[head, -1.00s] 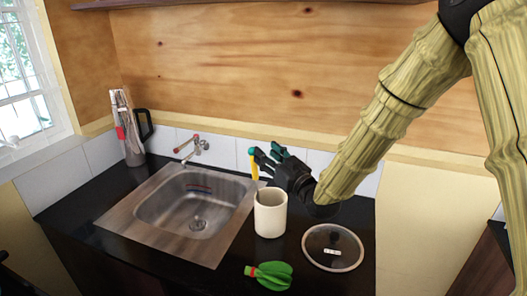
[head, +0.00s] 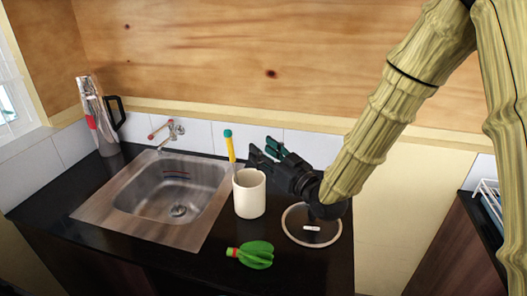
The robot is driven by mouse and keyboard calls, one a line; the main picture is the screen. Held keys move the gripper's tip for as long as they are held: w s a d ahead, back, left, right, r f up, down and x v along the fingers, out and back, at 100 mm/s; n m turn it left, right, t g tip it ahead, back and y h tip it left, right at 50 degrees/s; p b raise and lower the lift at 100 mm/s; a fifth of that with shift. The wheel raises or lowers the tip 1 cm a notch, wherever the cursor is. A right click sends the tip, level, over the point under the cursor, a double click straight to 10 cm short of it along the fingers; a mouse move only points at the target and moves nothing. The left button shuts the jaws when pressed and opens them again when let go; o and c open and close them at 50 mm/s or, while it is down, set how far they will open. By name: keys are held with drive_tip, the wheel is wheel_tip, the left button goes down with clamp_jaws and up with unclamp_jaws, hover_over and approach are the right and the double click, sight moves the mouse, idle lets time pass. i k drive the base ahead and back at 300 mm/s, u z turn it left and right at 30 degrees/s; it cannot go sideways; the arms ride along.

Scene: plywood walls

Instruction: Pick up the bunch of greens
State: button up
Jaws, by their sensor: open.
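The bunch of greens (head: 256,255) lies on the black counter near its front edge, in the head view. Its leaves point right and a red band is at its left end. My gripper (head: 265,153) is open and empty. It is above and behind the greens, beside the rim of the white mug. The greens are fully in view and apart from my gripper.
A white mug (head: 249,196) holding a yellow and teal utensil (head: 230,147) stands behind the greens. A round glass lid (head: 311,229) lies to the right, partly under my arm. A sink (head: 168,189) is on the left, with a flask (head: 97,115) beyond. Counter around the greens is clear.

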sight(257, 255)
drive_tip(key=k, duration=1)
